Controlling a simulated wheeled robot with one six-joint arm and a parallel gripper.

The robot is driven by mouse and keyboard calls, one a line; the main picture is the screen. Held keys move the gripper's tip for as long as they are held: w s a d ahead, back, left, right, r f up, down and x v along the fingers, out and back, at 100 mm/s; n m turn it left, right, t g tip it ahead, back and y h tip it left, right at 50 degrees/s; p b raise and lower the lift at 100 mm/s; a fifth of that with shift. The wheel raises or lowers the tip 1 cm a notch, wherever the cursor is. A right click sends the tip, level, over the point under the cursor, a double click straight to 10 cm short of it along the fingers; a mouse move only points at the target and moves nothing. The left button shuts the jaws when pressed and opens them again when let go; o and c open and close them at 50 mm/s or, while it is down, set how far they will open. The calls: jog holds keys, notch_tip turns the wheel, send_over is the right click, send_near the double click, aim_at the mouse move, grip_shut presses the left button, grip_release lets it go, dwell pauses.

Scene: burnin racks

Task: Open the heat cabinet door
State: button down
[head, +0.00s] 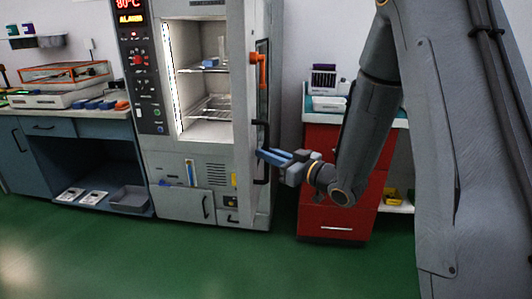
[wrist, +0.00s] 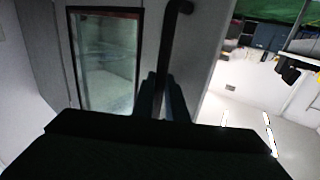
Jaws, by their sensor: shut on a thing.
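The heat cabinet (head: 180,160) is a tall grey unit, left of centre in the head view. Its lit chamber with wire shelves is open to view. The door (head: 249,100) stands swung out on the right side, seen nearly edge-on, with an orange latch (head: 259,70) and a black bar handle (head: 263,135). My gripper (head: 268,156) is shut on this handle. In the wrist view, the handle (wrist: 176,35) runs down between my gripper's fingers (wrist: 163,98), beside the door's dark-framed window (wrist: 106,60). The gripped part is mostly hidden by the fingers.
A red drawer cabinet (head: 325,205) with boxes on top stands right of the door, close to my arm. A blue workbench (head: 85,150) with trays stands at the left. The green floor (head: 150,260) in front is clear.

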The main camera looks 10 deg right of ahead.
jog(key=shift+w+d+r, duration=0.2)
jog(key=shift+w+d, duration=0.05)
jog(key=shift+d, duration=0.1)
jog(key=c, duration=1.8)
grip_release()
jog(key=shift+f, duration=0.1)
jog(key=shift+o, duration=0.2)
jog(key=shift+a, duration=0.1)
jog(key=shift+s, duration=0.1)
jog(key=v, duration=0.7)
jog(key=shift+s+d, duration=0.2)
jog(key=shift+d, duration=0.1)
